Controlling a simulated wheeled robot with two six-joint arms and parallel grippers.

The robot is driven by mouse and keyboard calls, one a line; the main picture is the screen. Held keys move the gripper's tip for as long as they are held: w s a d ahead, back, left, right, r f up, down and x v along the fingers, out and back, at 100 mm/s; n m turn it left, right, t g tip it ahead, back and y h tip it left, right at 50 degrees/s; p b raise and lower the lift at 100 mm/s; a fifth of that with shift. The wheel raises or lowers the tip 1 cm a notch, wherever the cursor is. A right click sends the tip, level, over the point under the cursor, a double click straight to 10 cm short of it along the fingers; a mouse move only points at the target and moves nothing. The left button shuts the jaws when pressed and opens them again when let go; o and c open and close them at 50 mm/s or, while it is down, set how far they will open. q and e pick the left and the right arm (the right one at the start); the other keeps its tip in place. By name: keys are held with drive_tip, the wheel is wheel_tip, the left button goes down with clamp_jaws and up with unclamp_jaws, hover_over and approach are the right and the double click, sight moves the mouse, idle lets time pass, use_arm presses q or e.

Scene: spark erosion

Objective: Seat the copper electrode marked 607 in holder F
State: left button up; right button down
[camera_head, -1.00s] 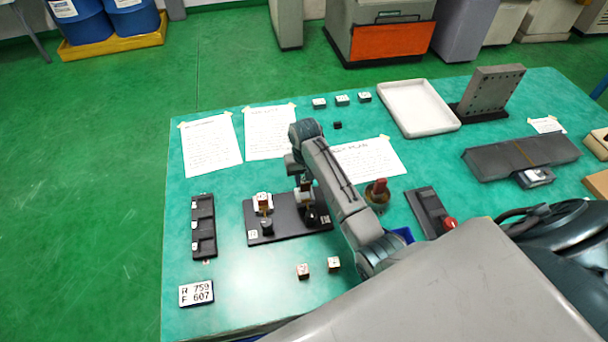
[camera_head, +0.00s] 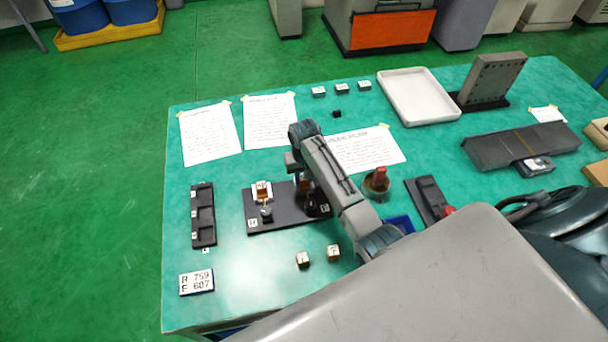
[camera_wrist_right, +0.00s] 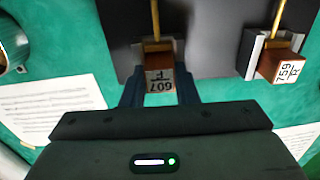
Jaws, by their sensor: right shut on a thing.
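The copper electrode marked 607 (camera_wrist_right: 160,82) shows in the right wrist view with its label "F 607" upside down. My right gripper (camera_wrist_right: 160,92) is shut on it, one finger on each side. The electrode is at the pale holder (camera_wrist_right: 157,46) on the dark base plate; whether it is fully seated I cannot tell. A second copper electrode marked 759 R (camera_wrist_right: 287,70) sits in the neighbouring holder (camera_wrist_right: 254,55). In the head view my right gripper (camera_head: 303,184) is over the right part of the base plate (camera_head: 285,218), and my arm hides much of that holder. My left gripper is out of view.
A black slotted rack (camera_head: 203,215) stands left of the plate, with a card (camera_head: 196,282) reading "R 759, F 607" in front. Two loose blocks (camera_head: 303,260) lie at the front. A white tray (camera_head: 418,97) and paper sheets (camera_head: 210,134) lie farther back.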

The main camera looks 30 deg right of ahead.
drive_tip(key=shift+f, duration=0.15)
idle(0.3)
drive_tip(key=c, duration=1)
unclamp_jaws()
drive_tip(key=shift+c, duration=0.2)
drive_tip(key=shift+r, duration=0.5)
wheel_tip(320, 180, up, 9)
drive_tip(key=b, duration=0.3)
drive_tip(key=shift+f, duration=0.1)
drive_tip(key=shift+r, duration=0.55)
drive_tip(key=shift+f, duration=0.1)
